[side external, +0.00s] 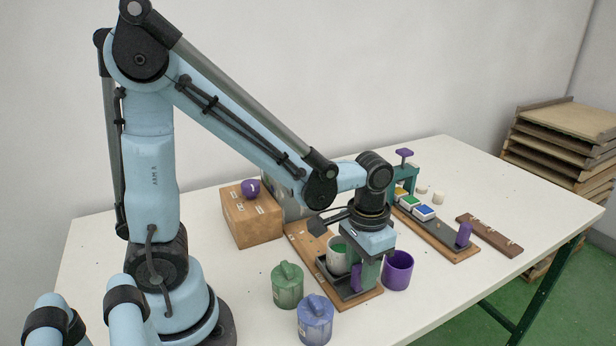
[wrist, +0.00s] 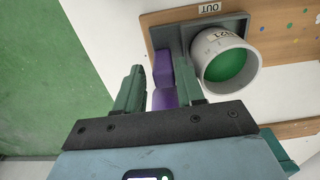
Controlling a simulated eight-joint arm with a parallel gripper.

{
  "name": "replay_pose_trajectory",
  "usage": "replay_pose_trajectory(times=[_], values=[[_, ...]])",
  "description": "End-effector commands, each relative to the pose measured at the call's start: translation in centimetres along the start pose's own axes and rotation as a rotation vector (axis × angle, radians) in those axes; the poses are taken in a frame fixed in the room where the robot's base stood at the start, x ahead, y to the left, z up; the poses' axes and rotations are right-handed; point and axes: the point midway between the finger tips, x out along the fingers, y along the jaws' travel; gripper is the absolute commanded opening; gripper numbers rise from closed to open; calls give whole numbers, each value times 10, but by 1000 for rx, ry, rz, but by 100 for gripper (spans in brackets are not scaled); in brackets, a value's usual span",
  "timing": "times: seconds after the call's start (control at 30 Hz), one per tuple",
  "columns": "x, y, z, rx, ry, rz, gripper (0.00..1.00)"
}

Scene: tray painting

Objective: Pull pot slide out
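The pot slide is a dark grey tray (wrist: 172,38) on a wooden board, beside an "OUT" label (wrist: 208,8). A white pot of green paint (wrist: 229,62) sits on it, and the pot shows in the side view (side external: 337,260). The slide's purple handle (wrist: 163,70) stands at the tray's near end. My gripper (wrist: 160,88) has its green fingers on either side of the handle. The right finger looks close against it and a thin gap seems to show at the left. Whether the fingers grip it is unclear. In the side view my wrist partly hides the slide.
A wooden box (side external: 252,220) is behind. A second board with coloured tiles (side external: 440,236) lies right. The table's front right is clear.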

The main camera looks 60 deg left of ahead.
Motion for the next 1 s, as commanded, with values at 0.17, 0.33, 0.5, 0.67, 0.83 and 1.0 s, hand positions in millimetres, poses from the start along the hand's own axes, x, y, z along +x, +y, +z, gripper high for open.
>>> replay_pose_trajectory(times=[0.17, 0.33, 0.5, 0.67, 0.83, 1.0], values=[[-23, 1, 1, 1, -1, 2, 34], [-48, 1, 1, 1, 0, 1, 34], [-73, 1, 0, 1, 0, 1, 34], [-94, 1, 0, 1, 1, 1, 34], [-107, 1, 0, 1, 1, 1, 34], [-112, 1, 0, 1, 1, 1, 34]])
